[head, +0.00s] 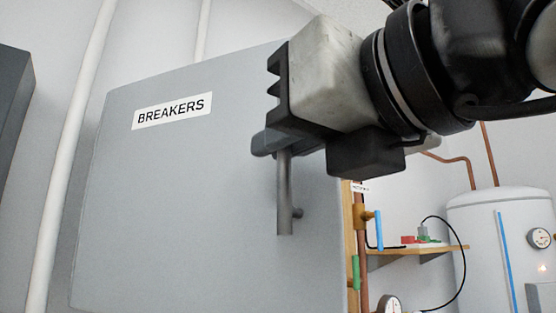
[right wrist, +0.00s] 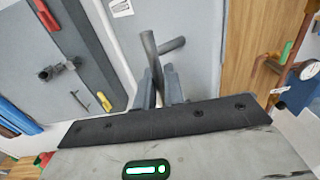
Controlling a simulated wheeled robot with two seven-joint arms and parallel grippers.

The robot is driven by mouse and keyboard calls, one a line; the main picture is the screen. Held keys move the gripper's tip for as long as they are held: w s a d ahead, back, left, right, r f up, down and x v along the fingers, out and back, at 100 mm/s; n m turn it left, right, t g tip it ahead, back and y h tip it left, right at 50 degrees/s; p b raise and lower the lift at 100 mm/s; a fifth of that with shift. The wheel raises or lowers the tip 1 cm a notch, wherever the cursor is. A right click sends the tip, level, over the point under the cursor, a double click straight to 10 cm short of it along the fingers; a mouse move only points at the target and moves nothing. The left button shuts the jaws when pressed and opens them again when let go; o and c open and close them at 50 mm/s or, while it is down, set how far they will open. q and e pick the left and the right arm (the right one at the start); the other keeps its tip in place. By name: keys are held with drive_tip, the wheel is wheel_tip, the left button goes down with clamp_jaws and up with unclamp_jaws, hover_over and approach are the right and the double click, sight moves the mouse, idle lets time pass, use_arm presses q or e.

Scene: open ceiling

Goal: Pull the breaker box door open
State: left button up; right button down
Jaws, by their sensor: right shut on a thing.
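The breaker box door (head: 190,190) is a large flat grey panel with a white BREAKERS label (head: 172,110). It fills the left and middle of the head view, and part of it shows in the right wrist view (right wrist: 185,20). Its grey bar handle (head: 285,205) stands upright near the door's right edge. My right gripper (head: 272,143) is shut on the upper part of this handle. In the right wrist view the handle (right wrist: 149,44) rises between the fingers (right wrist: 158,82). I cannot tell whether the door is ajar. My left gripper is not in view.
White pipes (head: 72,150) run left of the box. At right are a copper pipe with a blue-handled valve (head: 378,230), a wooden shelf (head: 400,250) and a white tank (head: 500,240). Another grey panel with a yellow handle (right wrist: 103,101) shows in the right wrist view.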

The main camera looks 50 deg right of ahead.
use_arm(q)
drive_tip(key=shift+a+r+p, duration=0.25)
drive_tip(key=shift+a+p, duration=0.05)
drive_tip(key=shift+p, duration=0.7)
use_arm(e)
drive_tip(key=shift+s+a+r+m+g+h, duration=0.15)
drive_tip(key=shift+a+m+h, duration=0.25)
drive_tip(key=shift+a, duration=0.45)
drive_tip(key=shift+s+a+f+m+g+h, duration=0.1)
drive_tip(key=shift+a+m+g+h, duration=0.1)
drive_tip(key=shift+a+h, duration=0.5)
drive_tip(key=shift+s+a+r+m+g+h, duration=0.15)
drive_tip(key=shift+a+m+h, duration=0.15)
drive_tip(key=shift+a, duration=0.7)
drive_tip(key=c, duration=1.6)
unclamp_jaws()
drive_tip(key=shift+c, duration=0.2)
drive_tip(key=shift+w+f, duration=0.1)
